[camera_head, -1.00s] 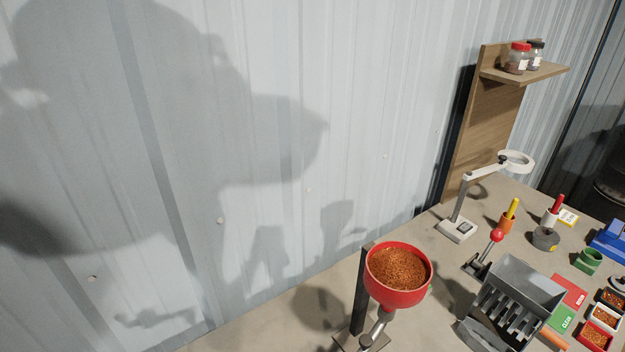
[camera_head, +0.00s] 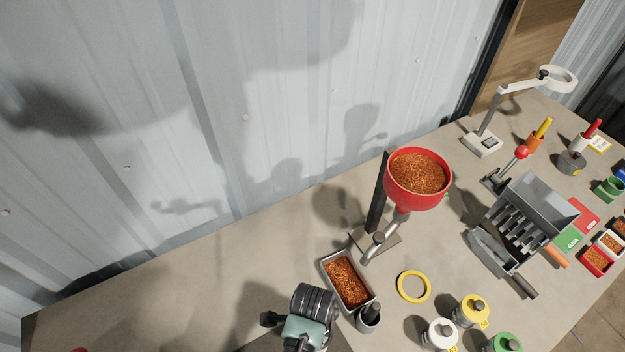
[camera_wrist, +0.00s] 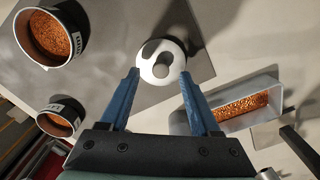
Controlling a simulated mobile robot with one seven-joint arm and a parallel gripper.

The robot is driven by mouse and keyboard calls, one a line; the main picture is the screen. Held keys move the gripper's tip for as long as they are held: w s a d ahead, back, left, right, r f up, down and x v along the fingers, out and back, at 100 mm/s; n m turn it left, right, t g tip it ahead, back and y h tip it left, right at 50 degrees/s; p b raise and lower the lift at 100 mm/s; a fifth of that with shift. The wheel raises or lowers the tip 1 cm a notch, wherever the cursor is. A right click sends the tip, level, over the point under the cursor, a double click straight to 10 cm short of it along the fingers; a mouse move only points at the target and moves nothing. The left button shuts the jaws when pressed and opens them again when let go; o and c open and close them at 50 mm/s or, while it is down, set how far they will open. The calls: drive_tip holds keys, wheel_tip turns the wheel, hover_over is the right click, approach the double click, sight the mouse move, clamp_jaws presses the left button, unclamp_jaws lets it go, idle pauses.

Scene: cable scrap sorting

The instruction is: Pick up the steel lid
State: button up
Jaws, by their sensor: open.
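The steel lid (camera_wrist: 150,68) is a round, shiny pale disc with a knob in its middle. In the wrist view it lies on a grey plate (camera_wrist: 110,92), ahead of my gripper (camera_wrist: 160,74). My gripper is open and empty, with its two blue fingertips near the left and right edges of the lid. I cannot tell whether they touch it or how high they are above it. In the head view I cannot make out the lid or the fingers.
In the wrist view, two cups of copper granules (camera_wrist: 78,52) (camera_wrist: 76,108) stand left, and a metal tray (camera_wrist: 268,82) of granules lies close on the right. In the head view, a red funnel (camera_head: 420,200), a yellow ring (camera_head: 402,288) and coloured-topped weights (camera_head: 470,308) stand right.

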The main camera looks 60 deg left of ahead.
drive_tip(key=shift+f, duration=1.3)
clamp_jaws()
